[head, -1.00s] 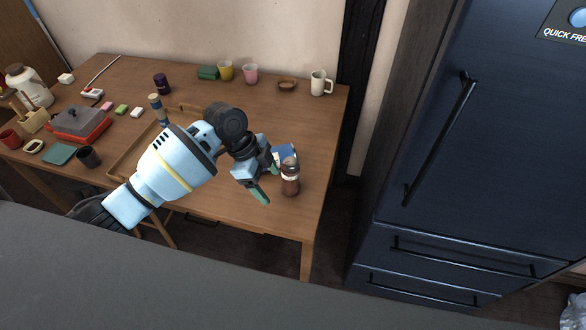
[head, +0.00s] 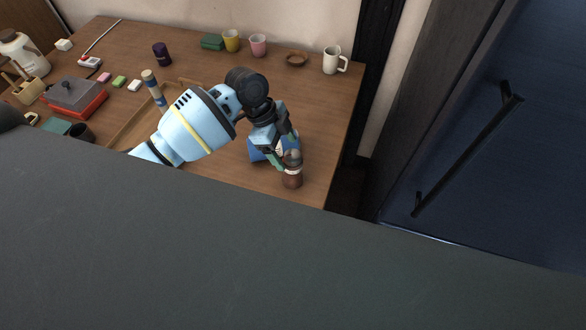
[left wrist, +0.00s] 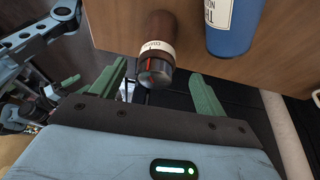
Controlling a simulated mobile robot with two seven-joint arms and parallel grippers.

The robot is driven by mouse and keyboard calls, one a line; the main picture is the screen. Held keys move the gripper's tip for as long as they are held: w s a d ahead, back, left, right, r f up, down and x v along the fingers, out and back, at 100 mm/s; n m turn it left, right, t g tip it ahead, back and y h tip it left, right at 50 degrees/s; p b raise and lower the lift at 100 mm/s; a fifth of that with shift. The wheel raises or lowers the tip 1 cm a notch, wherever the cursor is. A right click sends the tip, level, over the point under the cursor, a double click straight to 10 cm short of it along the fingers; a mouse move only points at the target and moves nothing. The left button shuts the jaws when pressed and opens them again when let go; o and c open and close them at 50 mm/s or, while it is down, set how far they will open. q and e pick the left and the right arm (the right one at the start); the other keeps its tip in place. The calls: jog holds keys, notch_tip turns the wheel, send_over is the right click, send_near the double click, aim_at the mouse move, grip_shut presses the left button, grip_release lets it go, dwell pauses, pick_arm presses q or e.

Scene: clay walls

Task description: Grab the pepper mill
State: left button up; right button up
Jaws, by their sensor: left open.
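The pepper mill (head: 292,180) looks like a small brown container with a dark cap and a pale label band. It stands near the table's front right corner. My left gripper (head: 284,150) is open beside it, on its left and far side in the head view. In the left wrist view the mill (left wrist: 157,32) appears just ahead, its dark end near the space between the green fingertips (left wrist: 160,78). The fingers are apart and hold nothing. My right gripper does not show.
A blue container (left wrist: 232,22) with a white label stands close to the mill; my gripper partly covers it in the head view (head: 259,152). A white mug (head: 331,62) and a small brown bowl (head: 296,60) stand farther back. The tabletop's right part (head: 330,115) is bare.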

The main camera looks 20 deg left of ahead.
aim_at(293, 161)
pick_arm(q)
jog(key=shift+s+d+x, duration=0.1)
jog(key=shift+x, duration=1.25)
jog(key=shift+s+d+x, duration=0.1)
jog(key=shift+d+x, duration=0.05)
jog(key=shift+x, duration=1.2)
jog(key=shift+r, duration=0.1)
jog(key=c, duration=1.2)
